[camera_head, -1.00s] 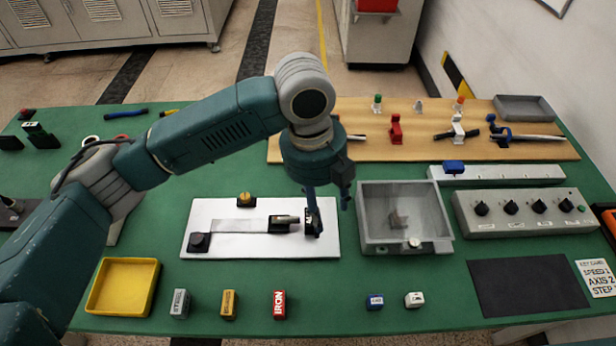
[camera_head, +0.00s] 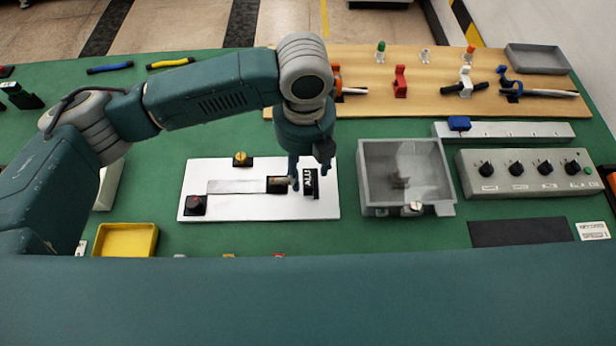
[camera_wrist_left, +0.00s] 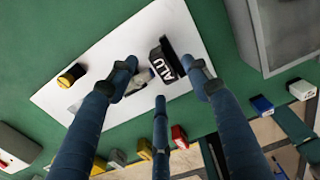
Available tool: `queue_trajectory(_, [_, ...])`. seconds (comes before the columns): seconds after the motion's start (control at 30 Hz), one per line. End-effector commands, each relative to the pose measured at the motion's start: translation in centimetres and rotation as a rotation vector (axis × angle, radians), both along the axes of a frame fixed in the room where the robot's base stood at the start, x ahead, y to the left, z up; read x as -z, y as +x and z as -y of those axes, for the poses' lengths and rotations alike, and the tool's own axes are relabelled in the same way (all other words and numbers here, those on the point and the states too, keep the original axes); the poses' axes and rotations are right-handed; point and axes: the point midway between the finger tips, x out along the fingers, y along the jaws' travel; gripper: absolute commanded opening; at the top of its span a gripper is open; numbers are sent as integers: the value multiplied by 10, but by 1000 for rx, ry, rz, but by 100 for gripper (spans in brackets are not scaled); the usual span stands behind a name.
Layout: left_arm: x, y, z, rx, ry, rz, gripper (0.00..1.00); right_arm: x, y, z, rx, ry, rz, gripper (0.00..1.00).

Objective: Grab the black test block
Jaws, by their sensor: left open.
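A black block (camera_head: 311,188) with white lettering stands at the right end of the white plate (camera_head: 250,209). In the left wrist view the black block (camera_wrist_left: 168,62) reads "ALU". My left gripper (camera_head: 308,172) is open just above the block, its fingers partly in front of it. In the left wrist view the left gripper's (camera_wrist_left: 162,82) fingers are spread, with the block beyond and between the two upper fingertips. I cannot tell whether any finger touches it. My right gripper is not in view.
A flat metal strip with dark end pieces lies left of the block, near a brass knob (camera_head: 240,159). A grey clear-topped box (camera_head: 440,207) stands to the right. A yellow tray (camera_head: 97,240) is front left. My teal body part covers the lower picture.

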Motion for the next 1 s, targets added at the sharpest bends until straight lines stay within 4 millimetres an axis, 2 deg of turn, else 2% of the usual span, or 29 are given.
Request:
queue_trajectory(0.03, [6, -3, -2, 0, 3, -4, 49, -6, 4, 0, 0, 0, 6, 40])
queue_trajectory(0.2, [26, -2, -1, -1, 0, 1, 49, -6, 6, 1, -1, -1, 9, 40])
queue_trajectory(0.47, [29, -2, -1, -1, 0, 2, 49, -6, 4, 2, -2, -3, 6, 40])
queue_trajectory(0.7, [28, -1, -1, -1, 0, 2, 1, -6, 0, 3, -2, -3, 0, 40])
queue_trajectory(1.0, [27, -1, -1, -1, -1, 3, 0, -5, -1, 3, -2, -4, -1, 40])
